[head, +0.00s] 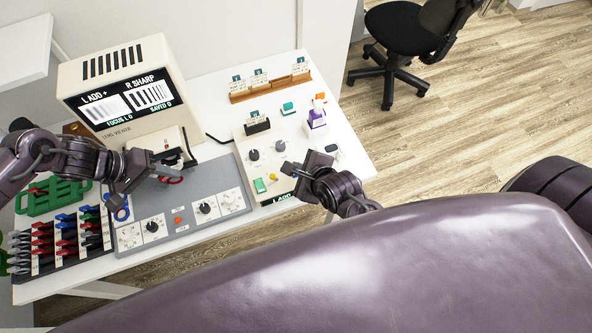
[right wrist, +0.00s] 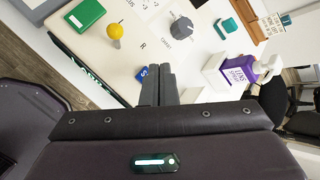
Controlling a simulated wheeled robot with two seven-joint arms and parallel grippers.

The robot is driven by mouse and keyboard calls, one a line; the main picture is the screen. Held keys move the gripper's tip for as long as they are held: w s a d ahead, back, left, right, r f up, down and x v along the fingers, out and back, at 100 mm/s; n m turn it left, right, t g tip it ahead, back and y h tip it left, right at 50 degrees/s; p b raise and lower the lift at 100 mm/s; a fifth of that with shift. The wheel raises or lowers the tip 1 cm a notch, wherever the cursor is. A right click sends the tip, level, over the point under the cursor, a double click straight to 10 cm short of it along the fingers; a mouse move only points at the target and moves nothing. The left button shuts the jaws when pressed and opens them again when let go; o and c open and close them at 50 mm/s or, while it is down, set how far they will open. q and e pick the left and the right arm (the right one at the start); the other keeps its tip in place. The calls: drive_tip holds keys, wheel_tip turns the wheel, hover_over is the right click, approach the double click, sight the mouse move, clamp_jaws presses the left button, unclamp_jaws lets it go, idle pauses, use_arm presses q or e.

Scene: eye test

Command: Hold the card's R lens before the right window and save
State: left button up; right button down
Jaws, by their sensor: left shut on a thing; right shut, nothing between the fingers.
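The viewer (head: 118,90) stands at the back left; its screen reads "L ADD +", "R SHARP", "FOCUS L 0" and "SAVED 0". My left gripper (head: 178,163) is shut at the viewer's lower front, on what looks like a red-rimmed lens (head: 172,180). The windows are mostly hidden by the gripper. A small card (head: 256,117) stands in a black holder on the white control box (head: 242,143); its print is too small to read. My right gripper (head: 291,169) is shut and empty over this box; its closed fingers show in the right wrist view (right wrist: 158,88).
The box carries a green button (right wrist: 86,14), a yellow knob (right wrist: 115,31) and grey dials (right wrist: 182,27). A purple bottle (head: 317,119) stands to its right. A rack of several coloured lenses (head: 60,240) and a green rack (head: 55,196) stand at left. A blue-rimmed lens (head: 118,212) is near them.

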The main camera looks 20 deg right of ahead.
drive_tip(key=shift+f, duration=0.15)
idle(0.4)
drive_tip(key=shift+f, duration=0.3)
drive_tip(key=shift+f, duration=0.4)
idle(0.8)
drive_tip(key=shift+r, duration=0.8)
drive_tip(key=shift+r, duration=2.55)
